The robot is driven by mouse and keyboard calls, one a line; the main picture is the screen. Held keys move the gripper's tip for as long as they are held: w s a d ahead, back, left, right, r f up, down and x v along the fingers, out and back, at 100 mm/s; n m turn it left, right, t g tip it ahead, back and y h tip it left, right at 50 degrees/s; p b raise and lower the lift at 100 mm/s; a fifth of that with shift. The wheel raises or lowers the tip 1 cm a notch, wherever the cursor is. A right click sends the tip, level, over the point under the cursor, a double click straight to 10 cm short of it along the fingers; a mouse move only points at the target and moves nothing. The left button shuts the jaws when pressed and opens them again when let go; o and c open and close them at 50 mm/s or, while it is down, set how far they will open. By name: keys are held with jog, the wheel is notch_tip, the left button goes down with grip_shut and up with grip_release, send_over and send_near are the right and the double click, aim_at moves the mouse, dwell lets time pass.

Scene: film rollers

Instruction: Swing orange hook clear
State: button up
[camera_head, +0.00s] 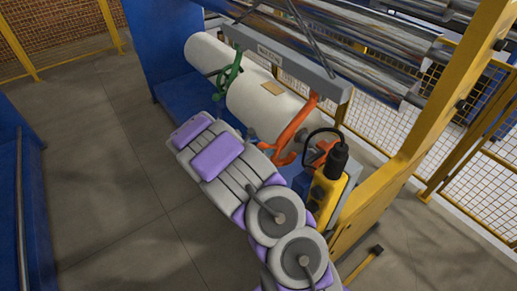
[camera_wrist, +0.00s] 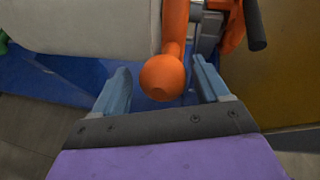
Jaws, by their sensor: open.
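The orange hook (camera_head: 296,125) hangs from the right end of the grey lifting beam (camera_head: 285,62) and curves down by the end of the white film roll (camera_head: 262,108). In the wrist view the orange hook's round ball end (camera_wrist: 162,77) sits between the two blue-grey fingers of my gripper (camera_wrist: 160,85). The fingers are open, with a gap on both sides of the ball. In the head view my arm covers the gripper. A green hook (camera_head: 230,75) hangs from the beam's left part, beside the roll.
A yellow control box (camera_head: 326,198) with a black knob stands right of the orange hook, close to my arm. A yellow post (camera_head: 410,150) rises at the right. Blue machine panels (camera_head: 150,45) stand behind. Grey floor (camera_head: 100,150) at the left is clear.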

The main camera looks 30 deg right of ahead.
jog(key=p+v, duration=0.1)
jog(key=v, duration=1.6)
jog(key=shift+a, duration=0.2)
jog(key=s+d+r+m+g+y+b, duration=0.25)
jog(key=s+m, duration=0.35)
jog(key=s, duration=0.3)
jog(key=s+d+r+m+g+y+b, duration=0.1)
jog(key=s+r+m+g, duration=0.25)
jog(key=s+m, duration=0.4)
jog(key=s+a+m+y+b, duration=0.2)
jog(key=s+a+m+y, duration=0.2)
jog(key=s+a, duration=0.3)
jog(key=s+a+m+y+b, duration=0.2)
jog(key=s+a+m+y, duration=0.2)
jog(key=s, duration=0.9)
jog(key=a+m, duration=0.1)
jog(key=a, duration=0.2)
jog(key=shift+s+f+t, duration=0.25)
jog(key=shift+f+t, duration=0.05)
jog(key=shift+f, duration=0.05)
